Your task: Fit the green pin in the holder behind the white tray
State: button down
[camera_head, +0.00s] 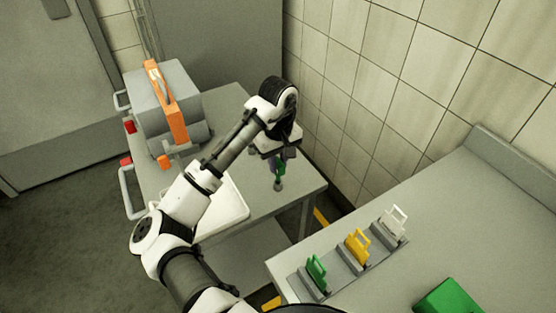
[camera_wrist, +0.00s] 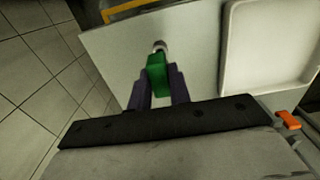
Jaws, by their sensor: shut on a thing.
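My gripper (camera_head: 280,156) is shut on the green pin (camera_head: 281,170) and points down over the grey cart top, behind the white tray (camera_head: 236,208). In the wrist view the green pin (camera_wrist: 157,76) sits between the two dark fingers. A small grey round piece (camera_wrist: 158,46) shows at the pin's far end; it also shows in the head view (camera_head: 278,186). I cannot tell whether this piece is the holder or the pin's own tip, nor whether the pin is seated. The white tray (camera_wrist: 229,50) lies to the right in the wrist view, apart from the pin.
A grey case with an orange band (camera_head: 166,105) stands on the cart's left part. A tiled wall (camera_head: 370,60) rises close behind my gripper. On the right bench, a grey rack (camera_head: 348,262) holds green, yellow and white tags, with a green block (camera_head: 450,298) near it.

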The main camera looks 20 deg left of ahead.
aim_at(278, 171)
jog(key=shift+f+b, duration=0.9)
jog(key=shift+f, duration=1.2)
jog(key=c, duration=1.2)
grip_release()
jog(key=shift+r, duration=0.1)
notch_tip(278, 171, up, 13)
jog(key=shift+r, duration=0.35)
